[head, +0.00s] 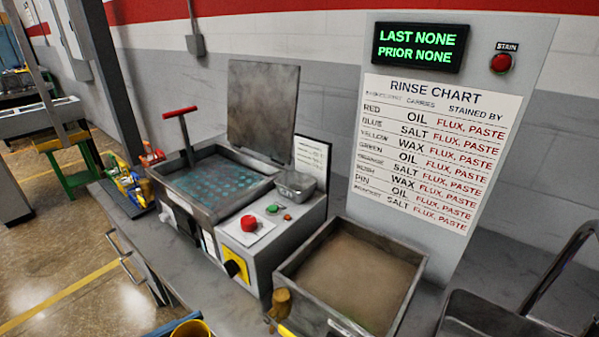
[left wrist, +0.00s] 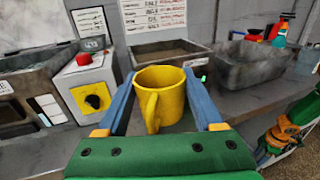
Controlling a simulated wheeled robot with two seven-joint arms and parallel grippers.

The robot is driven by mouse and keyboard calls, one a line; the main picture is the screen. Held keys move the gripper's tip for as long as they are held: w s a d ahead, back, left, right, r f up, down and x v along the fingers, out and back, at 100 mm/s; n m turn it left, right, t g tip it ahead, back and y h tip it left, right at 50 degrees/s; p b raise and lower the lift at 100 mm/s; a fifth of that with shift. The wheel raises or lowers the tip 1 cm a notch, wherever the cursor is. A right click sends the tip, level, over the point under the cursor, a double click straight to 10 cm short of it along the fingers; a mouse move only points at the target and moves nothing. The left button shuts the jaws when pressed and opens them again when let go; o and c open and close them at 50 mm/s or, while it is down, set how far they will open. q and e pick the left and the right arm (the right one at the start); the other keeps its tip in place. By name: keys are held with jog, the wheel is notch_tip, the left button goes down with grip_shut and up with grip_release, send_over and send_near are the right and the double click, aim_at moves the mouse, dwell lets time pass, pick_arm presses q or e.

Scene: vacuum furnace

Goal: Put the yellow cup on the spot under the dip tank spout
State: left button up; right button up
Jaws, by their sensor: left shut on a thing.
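The yellow cup (left wrist: 172,92) stands upright between the blue fingers of my left gripper (left wrist: 168,108), which is shut on it. Its handle faces the wrist camera. In the head view only the cup's rim (head: 190,328) and a bit of blue finger show at the bottom edge. The dip tank (head: 350,270), a grey open box with brownish contents, is right of the cup. A brass-coloured spout (head: 279,304) is on its near left side. A small yellow patch (head: 287,331) shows below the spout, mostly cut off.
A control box (head: 250,235) with a red button and yellow switch plate stands left of the tank. Further left is an open-lidded basin (head: 215,182). A sink (head: 500,315) is at right. A rinse chart panel (head: 437,145) rises behind the tank.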

pick_arm(q)
jog(key=shift+d, duration=0.1)
jog(key=shift+d, duration=0.25)
jog(key=d+n+t+y, duration=0.1)
jog(key=y, duration=0.1)
jog(key=s+f+n+t+y, duration=0.1)
jog(key=n+t+y, duration=0.1)
jog(key=d+f+n+t+y, duration=0.1)
jog(key=n+t, duration=0.1)
jog(key=shift+s+d+y, duration=0.35)
jog(key=shift+s+y, duration=0.05)
jog(key=shift+w, duration=0.1)
